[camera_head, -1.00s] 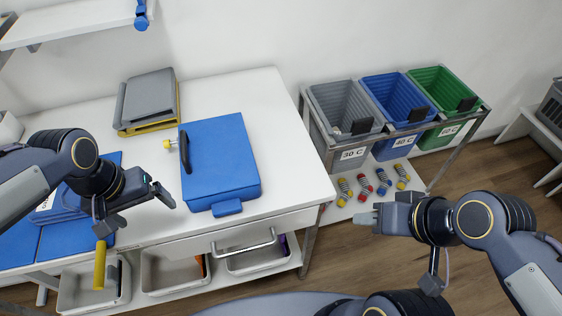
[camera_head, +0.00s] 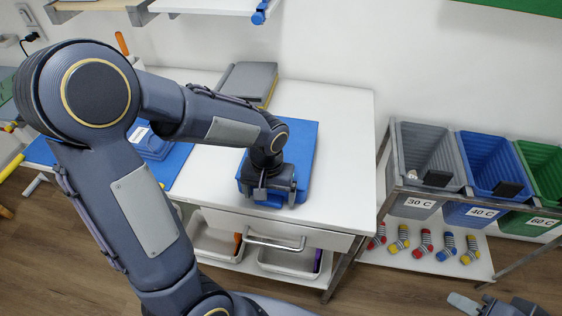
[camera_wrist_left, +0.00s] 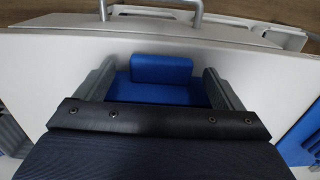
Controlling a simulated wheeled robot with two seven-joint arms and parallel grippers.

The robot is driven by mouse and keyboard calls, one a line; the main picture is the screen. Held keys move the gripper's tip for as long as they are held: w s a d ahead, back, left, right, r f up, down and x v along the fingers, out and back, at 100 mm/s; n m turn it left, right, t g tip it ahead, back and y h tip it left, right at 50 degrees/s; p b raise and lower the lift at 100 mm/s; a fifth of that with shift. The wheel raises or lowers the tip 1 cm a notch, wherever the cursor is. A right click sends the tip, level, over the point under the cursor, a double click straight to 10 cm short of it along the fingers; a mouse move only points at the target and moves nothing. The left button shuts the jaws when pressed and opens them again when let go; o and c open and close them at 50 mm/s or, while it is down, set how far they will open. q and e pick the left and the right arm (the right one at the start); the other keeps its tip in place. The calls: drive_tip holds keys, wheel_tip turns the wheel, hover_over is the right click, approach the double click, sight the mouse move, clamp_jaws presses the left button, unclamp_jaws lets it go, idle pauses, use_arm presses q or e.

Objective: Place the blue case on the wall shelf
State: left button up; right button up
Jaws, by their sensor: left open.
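The blue case (camera_head: 302,140) lies flat on the white table, partly hidden by my left arm. My left gripper (camera_head: 272,200) is over its near edge. In the left wrist view the open fingers of my left gripper (camera_wrist_left: 160,85) stand on either side of the case's blue front tab (camera_wrist_left: 162,68). No grip on it shows. A white wall shelf (camera_head: 205,6) is at the top edge, with a blue item (camera_head: 261,13) at its right end. My right gripper (camera_head: 478,303) is partly in view at the lower right, and its jaws cannot be made out.
A grey case (camera_head: 247,80) lies behind the blue one. A drawer with a metal handle (camera_head: 275,243) is under the tabletop. Grey, blue and green bins (camera_head: 432,150) stand on a rack at right, socks below. The table's right part (camera_head: 345,120) is clear.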

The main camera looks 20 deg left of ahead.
use_arm(q)
drive_tip(key=shift+a+f, duration=0.1)
drive_tip(key=shift+f, duration=0.8)
drive_tip(key=shift+c, duration=0.3)
drive_tip(key=c, duration=1.2)
drive_tip(key=shift+c, duration=0.4)
drive_tip(key=shift+r, duration=0.15)
